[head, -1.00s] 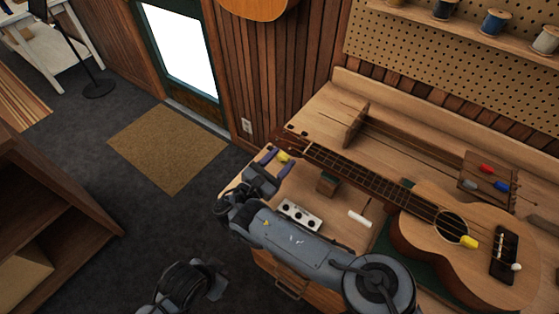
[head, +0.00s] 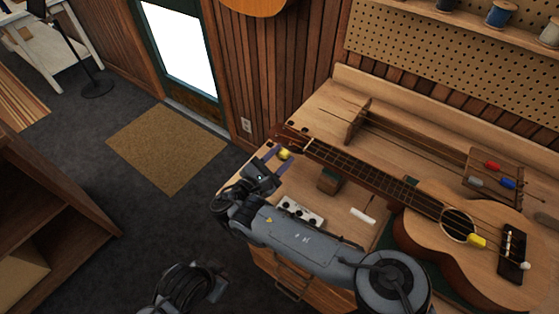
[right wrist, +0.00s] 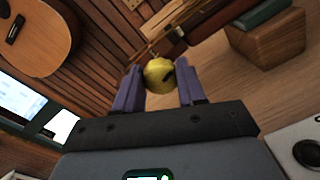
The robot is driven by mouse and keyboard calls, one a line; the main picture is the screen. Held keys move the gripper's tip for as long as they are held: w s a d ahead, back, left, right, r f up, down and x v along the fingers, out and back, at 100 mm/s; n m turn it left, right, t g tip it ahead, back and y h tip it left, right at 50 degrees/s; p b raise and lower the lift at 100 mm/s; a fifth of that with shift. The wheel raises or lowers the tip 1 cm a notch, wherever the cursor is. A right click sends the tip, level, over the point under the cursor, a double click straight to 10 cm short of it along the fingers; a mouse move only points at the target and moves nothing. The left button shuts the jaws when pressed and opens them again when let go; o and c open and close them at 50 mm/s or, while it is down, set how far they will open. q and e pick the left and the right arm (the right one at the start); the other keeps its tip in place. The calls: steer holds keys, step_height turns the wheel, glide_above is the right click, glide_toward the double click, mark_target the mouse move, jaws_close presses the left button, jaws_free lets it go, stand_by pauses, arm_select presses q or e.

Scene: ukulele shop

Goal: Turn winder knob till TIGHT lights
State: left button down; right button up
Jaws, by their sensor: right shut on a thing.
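The ukulele (head: 470,235) lies on the workbench, with its neck pointing to the upper left. A yellow winder knob (head: 285,153) is by its headstock (head: 291,138). My right gripper (head: 279,154) has its purple fingers on both sides of the knob and is shut on it. In the right wrist view the round yellow knob (right wrist: 160,75) sits between the fingertips, with a dark mark on its right side. A white box with several dark round spots (head: 300,212) is on the bench, partly behind my right arm; no lettering or lit lamp is readable. My left gripper (head: 195,288) is low in the head view, its fingers unclear.
A small wooden block (head: 329,180) stands under the neck. A white stick (head: 362,216) lies on the bench. A wooden tray (head: 492,178) with coloured pieces is at the back right. The floor mat (head: 166,148) left of the bench is clear.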

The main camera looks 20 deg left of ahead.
steer(key=shift+f+m+b, duration=0.25)
steer(key=shift+m+b, duration=0.55)
steer(key=shift+m, duration=0.2)
steer(key=m+b, duration=0.9)
steer(key=b, duration=0.2)
steer(key=shift+d+f+y, duration=0.1)
steer(key=shift+f+y, duration=0.05)
steer(key=shift+y, duration=0.25)
steer(key=shift+r+m+b, duration=0.2)
steer(key=shift+m+b, duration=0.7)
steer(key=shift+b, duration=0.45)
steer(key=o, duration=0.8)
steer(key=shift+r, duration=0.1)
